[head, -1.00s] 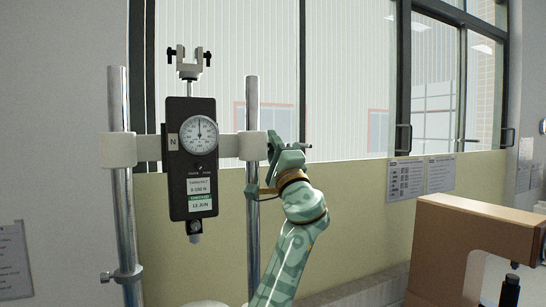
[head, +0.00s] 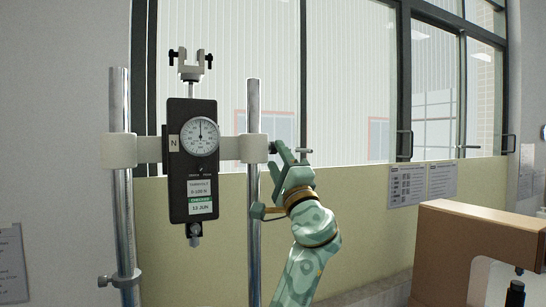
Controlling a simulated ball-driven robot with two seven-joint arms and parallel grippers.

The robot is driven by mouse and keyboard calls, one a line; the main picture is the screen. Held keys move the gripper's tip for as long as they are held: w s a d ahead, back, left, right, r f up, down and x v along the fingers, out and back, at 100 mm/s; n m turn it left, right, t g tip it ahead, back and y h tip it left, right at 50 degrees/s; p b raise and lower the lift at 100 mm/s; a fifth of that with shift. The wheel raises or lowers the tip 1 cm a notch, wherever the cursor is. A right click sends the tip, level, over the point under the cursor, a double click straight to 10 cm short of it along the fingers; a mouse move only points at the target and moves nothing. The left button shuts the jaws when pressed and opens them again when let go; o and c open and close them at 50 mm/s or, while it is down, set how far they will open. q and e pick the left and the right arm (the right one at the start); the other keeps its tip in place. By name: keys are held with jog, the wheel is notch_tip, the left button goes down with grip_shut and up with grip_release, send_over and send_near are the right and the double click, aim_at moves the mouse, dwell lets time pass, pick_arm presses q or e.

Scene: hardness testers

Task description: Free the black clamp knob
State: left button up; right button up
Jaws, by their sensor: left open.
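A small black clamp knob (head: 273,147) shows at the right side of the white clamp block (head: 253,148) on the right steel post. My left gripper (head: 280,162) is open, with its green fingers just right of the post and close to the knob. One finger overlaps the knob's right edge in the picture; I cannot tell whether they touch. The dark force gauge (head: 191,160) with a round dial hangs upright on the crossbar between the posts. My right gripper is out of view.
The left steel post (head: 121,220) carries another white block (head: 118,149). A two-pronged fork (head: 191,67) with small black knobs tops the gauge.

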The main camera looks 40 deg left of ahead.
pick_arm(q)
jog(key=b+v, duration=0.3)
jog(key=v, duration=0.9)
jog(key=shift+b, duration=0.3)
jog(key=shift+f, duration=0.15)
